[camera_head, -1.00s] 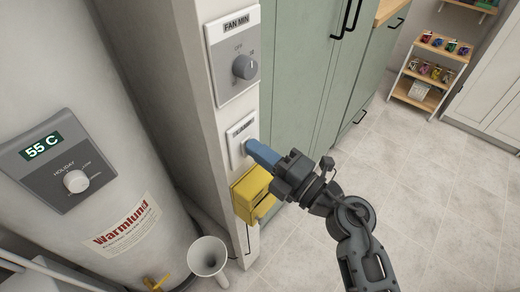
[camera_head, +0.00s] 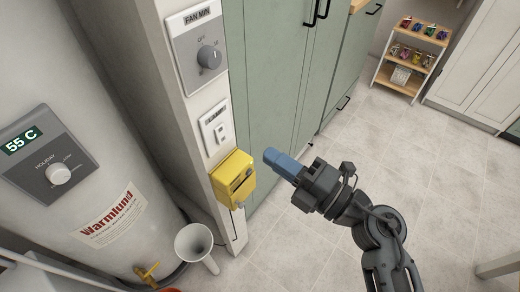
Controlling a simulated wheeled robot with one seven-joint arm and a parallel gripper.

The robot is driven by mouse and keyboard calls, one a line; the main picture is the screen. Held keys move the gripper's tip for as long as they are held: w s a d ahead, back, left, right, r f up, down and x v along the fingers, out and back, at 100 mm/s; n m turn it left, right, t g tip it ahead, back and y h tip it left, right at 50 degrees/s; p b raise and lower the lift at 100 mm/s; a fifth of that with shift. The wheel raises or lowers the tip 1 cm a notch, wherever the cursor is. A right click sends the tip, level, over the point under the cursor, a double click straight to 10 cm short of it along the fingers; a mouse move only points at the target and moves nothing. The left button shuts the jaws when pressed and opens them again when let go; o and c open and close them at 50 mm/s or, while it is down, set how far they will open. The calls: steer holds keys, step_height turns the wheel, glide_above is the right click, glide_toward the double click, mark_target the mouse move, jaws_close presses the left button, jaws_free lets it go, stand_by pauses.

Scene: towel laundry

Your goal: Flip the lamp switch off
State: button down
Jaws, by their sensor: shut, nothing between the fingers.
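A white wall switch plate (camera_head: 215,127) with a small rocker is on the narrow wall end, below the fan dial. Its label is too small to read, so I cannot tell for sure that it is the lamp switch, nor its position. My gripper (camera_head: 274,157), with blue fingertips, is shut and empty. It is in the air to the right of the plate and somewhat lower, apart from it.
A fan dial panel (camera_head: 199,50) is above the plate. A yellow box (camera_head: 233,178) juts out just below it. A white heater tank (camera_head: 95,130) and a funnel (camera_head: 194,243) are at left. Green cabinets (camera_head: 275,80) stand behind.

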steer(key=shift+s+d+r, duration=0.2)
steer(key=shift+s+d, duration=0.65)
steer(key=shift+d, duration=0.2)
